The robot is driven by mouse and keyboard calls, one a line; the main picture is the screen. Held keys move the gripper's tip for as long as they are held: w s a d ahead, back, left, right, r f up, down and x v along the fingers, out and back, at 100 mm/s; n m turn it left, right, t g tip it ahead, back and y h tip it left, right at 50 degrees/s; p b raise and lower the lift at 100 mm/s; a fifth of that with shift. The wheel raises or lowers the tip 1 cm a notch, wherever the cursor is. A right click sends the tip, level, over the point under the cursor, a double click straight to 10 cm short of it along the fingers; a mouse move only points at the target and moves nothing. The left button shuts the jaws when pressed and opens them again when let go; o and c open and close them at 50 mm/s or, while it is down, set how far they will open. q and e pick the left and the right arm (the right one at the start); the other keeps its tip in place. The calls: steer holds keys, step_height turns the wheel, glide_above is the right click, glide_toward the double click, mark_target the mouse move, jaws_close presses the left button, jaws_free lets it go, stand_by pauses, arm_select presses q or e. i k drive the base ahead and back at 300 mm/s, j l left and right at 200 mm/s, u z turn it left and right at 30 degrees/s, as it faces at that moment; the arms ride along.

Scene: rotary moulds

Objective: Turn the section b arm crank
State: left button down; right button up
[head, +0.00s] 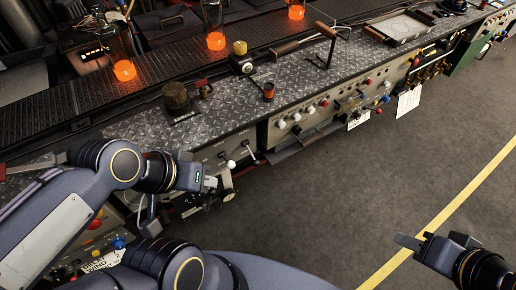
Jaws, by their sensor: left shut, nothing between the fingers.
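My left gripper (211,184) is at the front panel of the metal console, at centre left. It is shut, with nothing seen in it. A dark crank-like part with a pale round knob (228,194) is right beside its fingertips; I cannot tell whether they touch. I cannot read a section label to say whether this is the section b arm crank. Part of the mechanism is hidden behind my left gripper and arm. My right gripper (407,242) is over the grey floor at lower right, far from the console; its finger gap is not clear.
Two small levers (249,150) stick out of the panel just right of my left gripper. A tall crank with a wooden handle (325,32) stands on the diamond-plate top (225,115). Glowing orange glass pieces (124,70) are behind. The floor (330,205) is clear.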

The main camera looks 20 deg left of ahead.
mark_target(164, 218)
steer(key=j+u, duration=0.15)
steer(key=u, duration=0.3)
steer(key=k+j+u, duration=0.1)
steer(key=u, duration=0.3)
steer(key=j+u, duration=0.25)
steer(key=u, duration=0.2)
steer(key=j+u, duration=0.2)
steer(key=u, duration=0.25)
steer(key=i+j, duration=0.15)
steer(key=j, duration=0.25)
steer(key=i+j, duration=0.1)
steer(key=j, duration=0.35)
steer(key=z, duration=0.45)
steer(key=k+j+z, duration=0.6)
steer(key=k+z, duration=0.15)
steer(key=z, duration=0.2)
steer(key=k+j, duration=0.1)
steer(key=k, duration=0.45)
steer(key=k+j+z, duration=0.1)
steer(key=k, duration=0.5)
